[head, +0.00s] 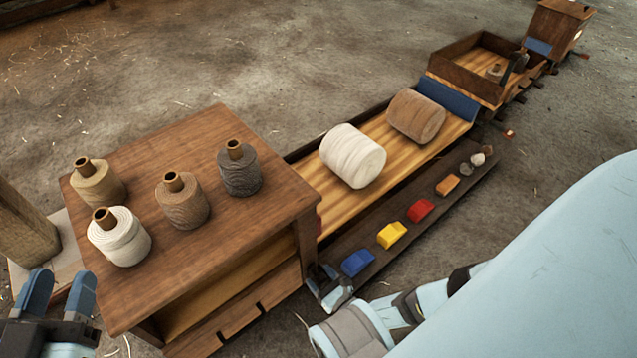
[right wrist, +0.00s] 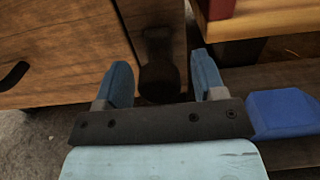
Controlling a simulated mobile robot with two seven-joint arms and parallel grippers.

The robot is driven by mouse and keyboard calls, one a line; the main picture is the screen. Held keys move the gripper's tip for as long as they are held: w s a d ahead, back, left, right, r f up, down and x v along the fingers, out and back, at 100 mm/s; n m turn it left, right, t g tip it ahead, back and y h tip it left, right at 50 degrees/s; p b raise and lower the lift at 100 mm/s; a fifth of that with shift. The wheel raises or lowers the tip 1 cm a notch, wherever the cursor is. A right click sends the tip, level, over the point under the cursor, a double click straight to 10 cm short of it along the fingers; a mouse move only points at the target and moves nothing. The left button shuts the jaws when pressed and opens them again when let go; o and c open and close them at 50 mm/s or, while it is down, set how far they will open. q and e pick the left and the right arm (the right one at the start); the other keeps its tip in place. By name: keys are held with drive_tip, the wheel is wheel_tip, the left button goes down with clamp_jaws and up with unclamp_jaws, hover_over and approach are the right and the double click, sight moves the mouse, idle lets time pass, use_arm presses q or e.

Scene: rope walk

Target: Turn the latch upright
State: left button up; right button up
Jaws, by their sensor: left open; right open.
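A dark piece with a rounded end, which may be the latch (right wrist: 157,72), shows in the right wrist view in front of the cabinet (right wrist: 70,50). It lies in shadow, and its exact turn is hard to tell. My right gripper (right wrist: 160,85) is open, with one finger on either side of this dark piece in the picture; I cannot tell if they touch it. In the head view my right gripper (head: 327,284) is low at the cabinet's right corner, and the latch is hidden there. My left gripper (head: 60,293) is open and empty, left of the cabinet (head: 150,150).
Several spools, one a white spool (head: 118,237), stand on the cabinet. Behind it a wooden cart (head: 310,185) holds a white roll (head: 352,156) and a brown roll (head: 416,116). A dark plank (head: 440,210) carries several coloured blocks; the blue block (right wrist: 282,112) is just right of my right gripper.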

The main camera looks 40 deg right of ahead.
drive_tip(key=c, duration=0.9)
drive_tip(key=shift+n, duration=0.8)
drive_tip(key=o, duration=0.9)
drive_tip(key=shift+s, duration=0.15)
